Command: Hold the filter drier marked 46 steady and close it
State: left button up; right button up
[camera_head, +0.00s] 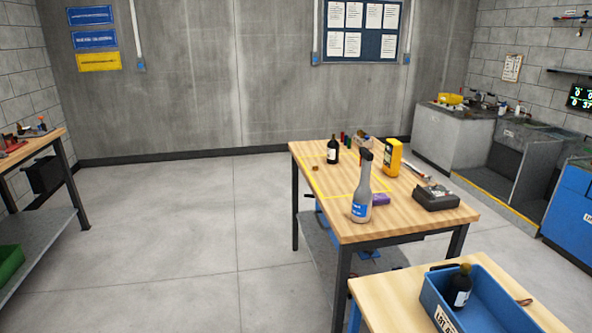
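No marking 46 is legible, so I cannot tell which thing is the filter drier. On the middle wooden table (310,187), a dark bottle (332,153) with a pale label stands upright near the back left. A grey bottle (361,195) with a dark top and blue label stands near the front. A small brown piece (316,168) lies left of the dark bottle. Another dark bottle (461,287) with a pale label and brownish top is in the blue bin (503,290) at the front right. Neither of my grippers is in view.
The middle table also holds a yellow device (393,158), a black box (436,197) and a purple item (380,200). A side bench (32,146) stands left, and grey counters (454,134) stand right. The floor (180,240) between bench and table is clear.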

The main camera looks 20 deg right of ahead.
aim_at(333, 146)
jog(key=i+l, duration=0.15)
jog(key=i, duration=0.65)
jog(key=i+l, duration=0.15)
jog(key=i, duration=0.65)
jog(key=i+l, duration=0.15)
jog(key=i, duration=1.85)
jog(key=z, duration=1.1)
